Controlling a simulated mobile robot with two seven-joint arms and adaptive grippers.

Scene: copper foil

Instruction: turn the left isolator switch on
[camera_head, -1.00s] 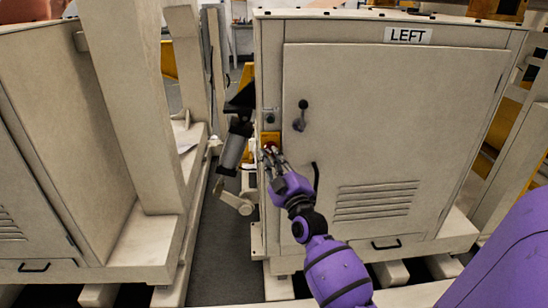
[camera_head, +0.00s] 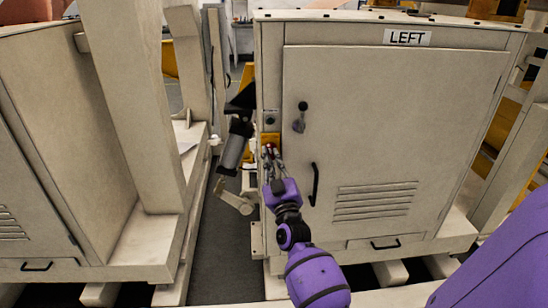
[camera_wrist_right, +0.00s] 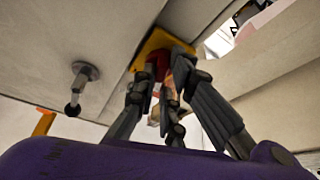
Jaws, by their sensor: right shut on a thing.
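The left isolator switch is a red knob (camera_wrist_right: 160,62) on a yellow plate (camera_head: 268,138), on the front left edge of the pale cabinet (camera_head: 400,130) labelled LEFT. My right gripper (camera_head: 270,155) is at the switch, its arm rising from below. In the right wrist view the fingers (camera_wrist_right: 165,80) are closed around the red knob, which they partly hide. The knob's exact angle cannot be told.
A black lever handle (camera_head: 301,115) sits on the cabinet door right of the switch, with a black door handle (camera_head: 314,185) below it. A second pale cabinet (camera_head: 60,130) stands at left, across a narrow dark gap.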

